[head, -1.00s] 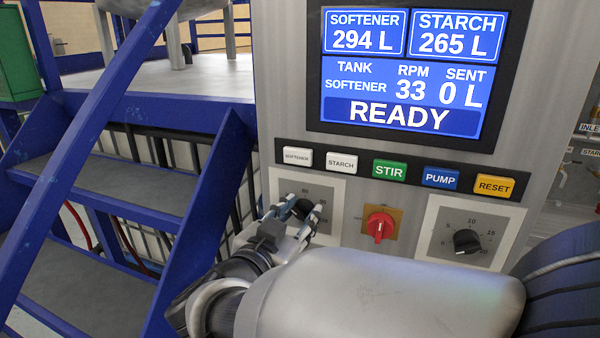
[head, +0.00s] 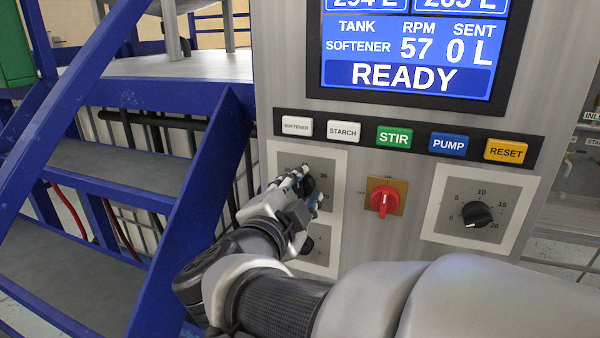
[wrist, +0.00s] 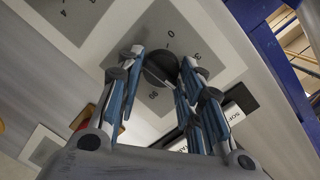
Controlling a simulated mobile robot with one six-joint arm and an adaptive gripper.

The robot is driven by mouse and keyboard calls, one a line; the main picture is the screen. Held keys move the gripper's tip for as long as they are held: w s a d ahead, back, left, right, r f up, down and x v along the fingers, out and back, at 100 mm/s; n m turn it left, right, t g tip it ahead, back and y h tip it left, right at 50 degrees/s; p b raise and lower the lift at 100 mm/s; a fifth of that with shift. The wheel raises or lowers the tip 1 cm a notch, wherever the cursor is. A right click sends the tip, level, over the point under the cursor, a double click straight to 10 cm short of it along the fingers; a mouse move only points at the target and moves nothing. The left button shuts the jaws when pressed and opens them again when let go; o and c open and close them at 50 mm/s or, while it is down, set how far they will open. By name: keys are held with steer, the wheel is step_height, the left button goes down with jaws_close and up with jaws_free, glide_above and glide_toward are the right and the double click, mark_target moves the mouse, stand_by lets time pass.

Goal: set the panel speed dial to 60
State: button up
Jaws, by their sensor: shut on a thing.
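The panel speed dial (head: 308,185) is a round black knob on a grey scale plate (head: 334,165) with a pale border, at the left of the panel. My gripper (head: 298,181) is shut on this dial and partly hides it and its numbers. In the wrist view the dial (wrist: 160,69) sits between the two fingers of my gripper (wrist: 158,75). The numbers 0 and 30 and a partly legible mark show around it there. The screen (head: 408,60) reads RPM 57, SENT 0 L and READY.
A second black knob (head: 306,245) is just below, partly hidden by my gripper. A red rotary switch (head: 384,200) and another black dial (head: 477,214) are to the right. A button row (head: 394,138) runs above. Blue stairs (head: 190,210) stand at the left.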

steer(key=shift+r+m+b, duration=0.25)
steer(key=shift+m+b, duration=0.05)
steer(key=shift+m, duration=0.2)
steer(key=o, duration=1)
steer(key=shift+f, duration=0.1)
steer(key=shift+o, duration=0.2)
steer(key=shift+f, duration=0.1)
steer(key=v, duration=1.2)
steer(key=shift+d, duration=0.1)
